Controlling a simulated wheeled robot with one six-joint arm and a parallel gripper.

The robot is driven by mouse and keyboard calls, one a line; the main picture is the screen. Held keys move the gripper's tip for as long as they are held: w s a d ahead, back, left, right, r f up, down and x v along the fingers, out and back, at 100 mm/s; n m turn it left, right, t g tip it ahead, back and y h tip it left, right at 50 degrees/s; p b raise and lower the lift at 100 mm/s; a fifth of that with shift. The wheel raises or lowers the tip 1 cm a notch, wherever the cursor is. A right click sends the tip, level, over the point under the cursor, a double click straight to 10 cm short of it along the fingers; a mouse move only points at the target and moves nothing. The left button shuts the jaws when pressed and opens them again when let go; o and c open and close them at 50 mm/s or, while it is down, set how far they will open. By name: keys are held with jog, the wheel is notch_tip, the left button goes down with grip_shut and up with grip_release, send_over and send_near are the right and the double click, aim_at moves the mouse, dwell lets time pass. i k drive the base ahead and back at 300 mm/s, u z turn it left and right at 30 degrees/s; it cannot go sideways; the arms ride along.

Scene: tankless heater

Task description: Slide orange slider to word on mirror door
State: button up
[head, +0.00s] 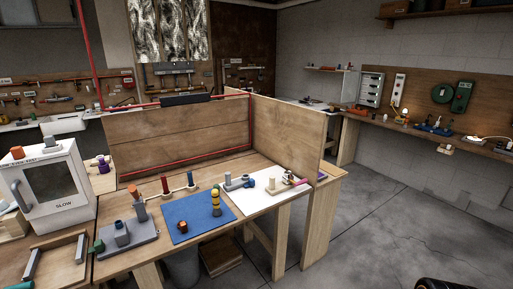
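A white box (60,190) with a dark, glossy window door (60,178) stands at the far left of the bench. The word SLOW (64,204) is printed on its front, below the window. More lettering along its upper front edge is too small to read. A small orange piece (17,152) sits at the top left of the box; I cannot tell whether it is the slider. A grey bar-like handle (18,192) is at the front's left side. My gripper is not clearly in view; a dark shape at the bottom right edge may be part of me.
The bench holds a grey block with pegs (127,236), a blue mat (195,220), a white sheet (262,195) and a wooden frame with grey bars (52,262). A wooden partition (180,135) stands behind. Open concrete floor (390,225) lies to the right.

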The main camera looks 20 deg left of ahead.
aim_at(18, 152)
jog(key=u, duration=1.2)
jog(key=i, duration=1)
jog(key=u, duration=1.25)
jog(key=i, duration=1.25)
jog(key=u, duration=0.25)
jog(key=k, duration=0.7)
jog(key=u, duration=0.05)
